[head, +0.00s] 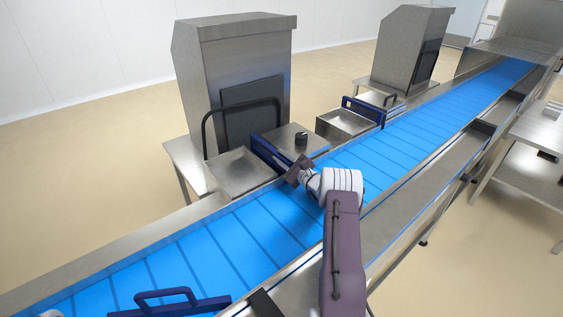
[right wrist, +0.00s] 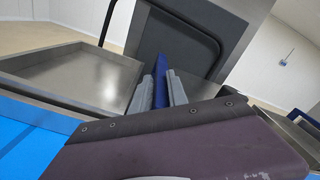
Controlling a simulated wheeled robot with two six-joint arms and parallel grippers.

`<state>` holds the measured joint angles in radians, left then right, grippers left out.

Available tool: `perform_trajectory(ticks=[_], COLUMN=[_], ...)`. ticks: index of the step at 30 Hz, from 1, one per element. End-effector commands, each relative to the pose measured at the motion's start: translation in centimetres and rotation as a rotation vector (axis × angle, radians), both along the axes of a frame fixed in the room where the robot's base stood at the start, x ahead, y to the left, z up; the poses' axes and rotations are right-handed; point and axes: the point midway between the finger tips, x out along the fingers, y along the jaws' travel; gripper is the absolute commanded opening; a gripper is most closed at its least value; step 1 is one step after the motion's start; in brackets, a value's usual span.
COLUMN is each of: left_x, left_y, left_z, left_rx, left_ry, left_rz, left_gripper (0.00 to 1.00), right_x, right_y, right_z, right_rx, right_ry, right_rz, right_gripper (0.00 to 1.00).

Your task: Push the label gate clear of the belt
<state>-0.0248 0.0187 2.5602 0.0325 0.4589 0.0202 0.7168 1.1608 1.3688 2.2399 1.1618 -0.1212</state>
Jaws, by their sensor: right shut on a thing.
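A blue gate bar (head: 264,150) stands at the belt side of the near steel station, between its shallow tray and the small steel plate. My right gripper (head: 293,166) reaches across the blue belt (head: 250,225) and is shut on this bar. In the right wrist view the blue bar (right wrist: 161,88) shows upright between my two grey fingers. The gripper hides the bar's near end. I cannot read any label on it.
The steel tray (head: 238,175) and a dark hoop guard (head: 207,120) stand beside the bar. A second blue gate (head: 365,109) stands at the farther station. Another blue handled frame (head: 170,307) is at the bottom edge. The belt surface looks empty.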

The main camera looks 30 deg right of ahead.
Motion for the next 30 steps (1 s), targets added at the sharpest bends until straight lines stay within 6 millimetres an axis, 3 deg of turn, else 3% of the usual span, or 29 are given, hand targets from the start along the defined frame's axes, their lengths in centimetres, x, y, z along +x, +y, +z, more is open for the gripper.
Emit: perform_trajectory(ticks=[4,5,6,23,26,30], left_x=[0.0,0.0,0.0,0.0,0.0,0.0], left_y=[0.0,0.0,0.0,0.0,0.0,0.0], left_z=[0.0,0.0,0.0,0.1,0.4,0.9], left_rx=[0.000,0.000,0.000,0.000,0.000,0.000], left_ry=[0.000,0.000,0.000,0.000,0.000,0.000], left_rz=[0.000,0.000,0.000,0.000,0.000,0.000], left_gripper=[0.36,0.36,0.36,0.36,0.36,0.36], right_x=[-0.1,-0.1,-0.1,-0.3,-1.5,-4.8], right_y=[-0.6,-0.6,-0.6,-0.2,-0.4,-0.7], right_z=[0.1,0.1,0.1,-0.1,0.1,0.1], right_rx=[-0.002,-0.002,-0.002,0.000,0.000,0.001], right_ry=[0.000,0.000,0.000,0.002,0.004,0.004], right_rz=[-0.014,-0.014,-0.014,-0.004,-0.005,-0.009], right_gripper=[0.00,0.25,0.36,0.36,0.36,0.36])
